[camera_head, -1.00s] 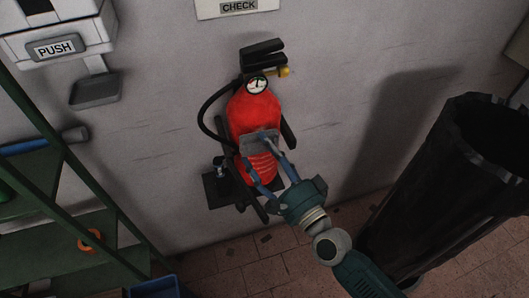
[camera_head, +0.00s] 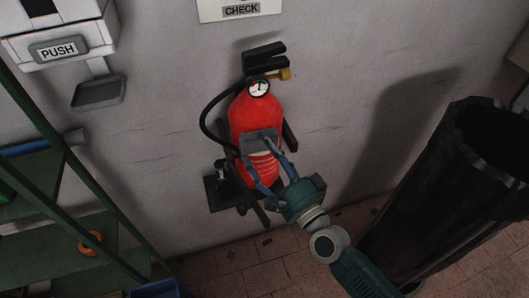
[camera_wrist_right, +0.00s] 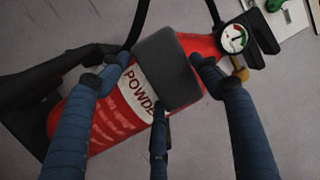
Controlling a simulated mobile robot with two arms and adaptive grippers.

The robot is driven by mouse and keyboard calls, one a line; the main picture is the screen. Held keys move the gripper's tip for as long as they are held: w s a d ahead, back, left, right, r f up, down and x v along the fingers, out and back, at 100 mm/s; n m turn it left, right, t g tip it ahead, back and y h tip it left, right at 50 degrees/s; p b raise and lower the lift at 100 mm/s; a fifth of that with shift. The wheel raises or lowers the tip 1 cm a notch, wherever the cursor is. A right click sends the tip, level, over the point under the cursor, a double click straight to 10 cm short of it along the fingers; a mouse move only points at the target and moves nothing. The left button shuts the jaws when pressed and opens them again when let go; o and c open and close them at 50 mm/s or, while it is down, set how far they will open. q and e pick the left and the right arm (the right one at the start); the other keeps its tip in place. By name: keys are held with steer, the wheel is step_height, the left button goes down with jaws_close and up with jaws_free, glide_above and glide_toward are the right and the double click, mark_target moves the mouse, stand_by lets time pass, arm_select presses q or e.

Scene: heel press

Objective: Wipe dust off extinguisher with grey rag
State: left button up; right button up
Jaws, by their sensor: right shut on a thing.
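A red extinguisher (camera_head: 256,116) with a gauge and black handle hangs upright on the grey wall. It also shows in the right wrist view (camera_wrist_right: 94,117), with part of its white label visible. My right gripper (camera_head: 262,160) is shut on the grey rag (camera_head: 259,139), which lies against the front of the extinguisher's body. In the right wrist view the rag (camera_wrist_right: 167,70) is a dark grey block between the fingers (camera_wrist_right: 160,75), covering part of the label. Whether dust is left under the rag is hidden. My left gripper is not in view.
A black bin (camera_head: 440,190) stands at the right. A green shelf (camera_head: 95,240) stands at the left, below a white dispenser (camera_head: 60,40). A small dark wall bracket (camera_head: 225,190) sits at the extinguisher's lower left.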

mark_target(277, 145)
steer(key=shift+w, duration=0.15)
steer(key=d, duration=0.2)
steer(key=w+d+b, duration=0.1)
steer(key=shift+d+b, duration=0.3)
steer(key=shift+d, duration=0.1)
steer(key=shift+s+a+r+p, duration=0.15)
steer(key=shift+a+p, duration=0.1)
steer(key=shift+a, duration=0.4)
steer(key=shift+s+a+p, duration=0.15)
steer(key=shift+a+p, duration=0.15)
steer(key=shift+a, duration=0.35)
steer(key=shift+s+a+r+p, duration=0.15)
steer(key=shift+a+p, duration=0.1)
steer(key=shift+a, duration=0.4)
steer(key=shift+f, duration=0.15)
steer(key=shift+s+d+f, duration=0.15)
steer(key=shift+s+d, duration=0.05)
steer(key=shift+s, duration=0.7)
steer(key=shift+s+d, duration=0.35)
steer(key=shift+s, duration=0.6)
steer(key=shift+s+d, duration=0.3)
steer(key=shift+s, duration=0.6)
